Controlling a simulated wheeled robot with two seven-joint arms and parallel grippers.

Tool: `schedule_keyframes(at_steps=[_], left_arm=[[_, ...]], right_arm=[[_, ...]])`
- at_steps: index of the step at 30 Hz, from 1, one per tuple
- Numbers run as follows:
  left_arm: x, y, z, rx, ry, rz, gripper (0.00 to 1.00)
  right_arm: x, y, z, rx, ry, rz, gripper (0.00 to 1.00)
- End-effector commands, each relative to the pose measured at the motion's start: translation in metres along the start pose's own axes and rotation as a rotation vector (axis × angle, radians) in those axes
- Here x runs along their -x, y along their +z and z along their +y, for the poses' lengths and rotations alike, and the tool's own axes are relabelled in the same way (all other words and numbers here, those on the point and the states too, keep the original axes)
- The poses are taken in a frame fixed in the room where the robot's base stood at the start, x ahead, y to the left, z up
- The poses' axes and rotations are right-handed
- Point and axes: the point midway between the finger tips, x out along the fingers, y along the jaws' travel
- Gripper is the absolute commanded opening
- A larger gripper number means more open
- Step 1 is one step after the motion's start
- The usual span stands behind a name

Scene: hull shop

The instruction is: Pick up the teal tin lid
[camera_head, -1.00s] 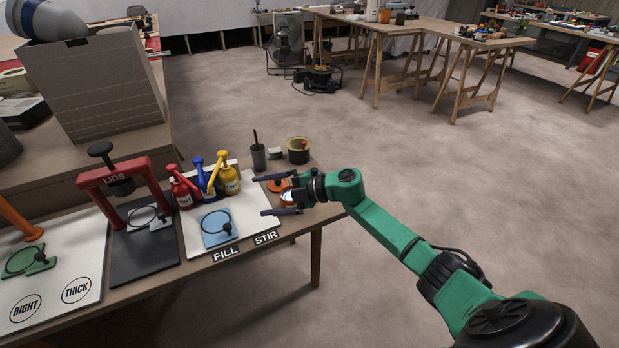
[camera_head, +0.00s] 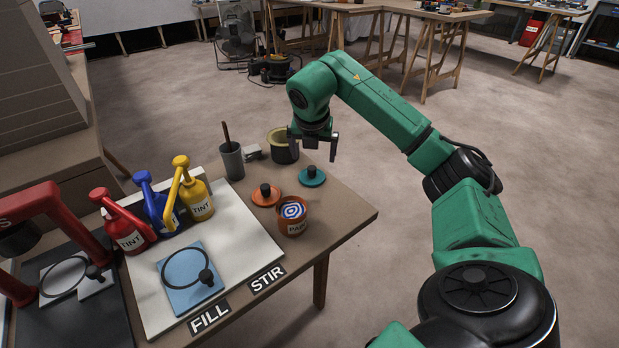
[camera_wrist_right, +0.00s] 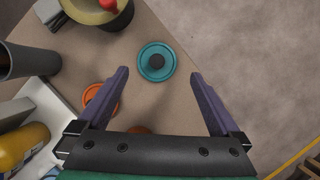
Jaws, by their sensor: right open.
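The teal tin lid (camera_head: 312,176) is a flat disc with a dark round knob, lying on the brown table near its far right edge. It also shows in the right wrist view (camera_wrist_right: 156,62), between and beyond the two fingers. My right gripper (camera_head: 317,150) is open and empty, pointing down above the table, a little behind and above the lid in the head view. Its fingertips (camera_wrist_right: 158,75) in the wrist view stand on either side of the lid, apart from it. My left gripper is not in view.
An orange lid (camera_head: 266,196) and an open paint tin (camera_head: 292,216) with blue and white swirls stand close by. A dark pot with a yellowish rim (camera_head: 283,147) and a grey cup (camera_head: 231,160) holding a stick are behind. Tint bottles (camera_head: 199,201) stand left.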

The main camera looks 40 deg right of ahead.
Motion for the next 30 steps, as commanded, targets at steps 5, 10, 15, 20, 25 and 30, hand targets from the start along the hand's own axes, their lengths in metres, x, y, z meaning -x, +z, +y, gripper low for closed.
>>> schedule_keyframes(at_steps=[5,10,15,20,25,30], left_arm=[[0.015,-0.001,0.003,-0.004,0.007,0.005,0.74],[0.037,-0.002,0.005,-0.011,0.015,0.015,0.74],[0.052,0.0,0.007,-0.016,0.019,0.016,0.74],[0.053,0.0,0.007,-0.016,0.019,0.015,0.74],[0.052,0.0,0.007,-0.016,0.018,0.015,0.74],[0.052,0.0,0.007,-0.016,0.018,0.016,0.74]], right_arm=[[-0.03,-0.001,0.001,0.002,0.001,0.002,1.0],[-0.062,-0.003,0.003,0.002,0.001,0.003,1.0],[-0.08,-0.002,0.003,0.003,0.004,0.002,1.0],[-0.079,-0.002,0.003,0.003,0.004,0.001,1.0],[-0.079,-0.002,0.003,0.003,0.004,0.002,0.41],[-0.078,-0.002,0.003,0.003,0.004,0.002,0.4]])
